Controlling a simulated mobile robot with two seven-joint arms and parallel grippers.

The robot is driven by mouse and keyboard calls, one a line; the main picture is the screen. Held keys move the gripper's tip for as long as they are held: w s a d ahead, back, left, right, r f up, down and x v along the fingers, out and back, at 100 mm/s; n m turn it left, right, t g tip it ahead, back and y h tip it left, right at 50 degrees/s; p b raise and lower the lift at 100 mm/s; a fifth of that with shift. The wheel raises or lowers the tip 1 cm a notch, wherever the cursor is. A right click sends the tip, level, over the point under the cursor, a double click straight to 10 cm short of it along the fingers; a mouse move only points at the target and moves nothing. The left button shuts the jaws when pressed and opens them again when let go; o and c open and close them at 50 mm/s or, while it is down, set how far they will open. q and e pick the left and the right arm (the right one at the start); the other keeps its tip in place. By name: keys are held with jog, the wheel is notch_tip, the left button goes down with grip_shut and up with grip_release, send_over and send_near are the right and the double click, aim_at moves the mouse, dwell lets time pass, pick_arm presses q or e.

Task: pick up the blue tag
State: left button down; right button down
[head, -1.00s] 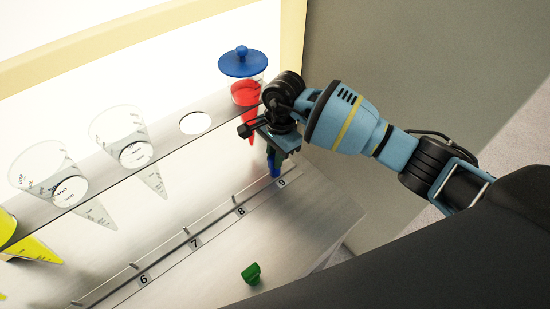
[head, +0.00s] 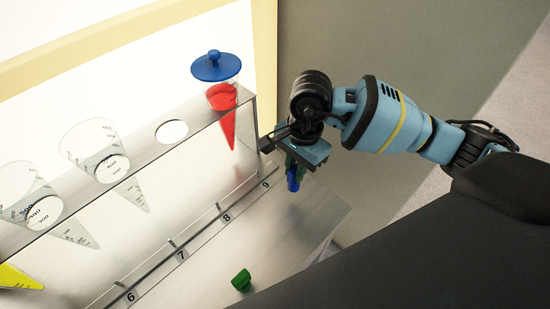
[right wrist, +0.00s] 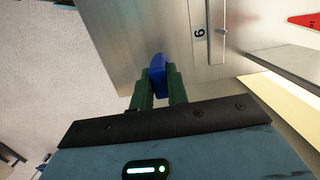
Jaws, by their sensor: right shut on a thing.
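The blue tag (head: 292,182) is between the green fingers of my right gripper (head: 296,170), at the right end of the numbered strip near the label 9. In the right wrist view the blue tag (right wrist: 158,77) sits between the two fingertips (right wrist: 159,84), which are shut on it. Its lower end points down over the metal shelf; I cannot tell the exact gap beneath it. My left gripper is not in view.
A cone with red juice and a blue lid (head: 214,66) hangs in the rack (head: 140,165), left of my right gripper. Clear empty cones (head: 97,150) and a yellow one (head: 20,278) hang further left. A green tag (head: 241,280) stands on the metal shelf (head: 200,278). Right of the shelf is free.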

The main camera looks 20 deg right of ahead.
jog(key=shift+s+d+r, duration=0.1)
jog(key=shift+s+d, duration=0.35)
jog(key=shift+s, duration=0.3)
jog(key=shift+s+d+r, duration=0.1)
jog(key=shift+s+d, duration=0.35)
jog(key=shift+s, duration=0.3)
jog(key=shift+s+d+r, duration=0.1)
jog(key=shift+s+d, duration=0.35)
jog(key=shift+s, duration=0.3)
jog(key=w+r+n, duration=0.1)
jog(key=r+n, duration=0.1)
jog(key=n, duration=0.2)
jog(key=w+a+r+n, duration=0.1)
jog(key=w+r+n, duration=0.1)
jog(key=n, duration=0.2)
jog(key=w+a+r+n+h, duration=0.1)
jog(key=r+n, duration=0.2)
jog(key=n, duration=0.1)
jog(key=shift+w+a+g, duration=0.25)
jog(key=shift+g, duration=0.05)
jog(key=shift+w+a+r+n, duration=0.1)
jog(key=shift+w+r+n, duration=0.15)
jog(key=shift+r+n, duration=0.6)
jog(key=shift+f, duration=0.15)
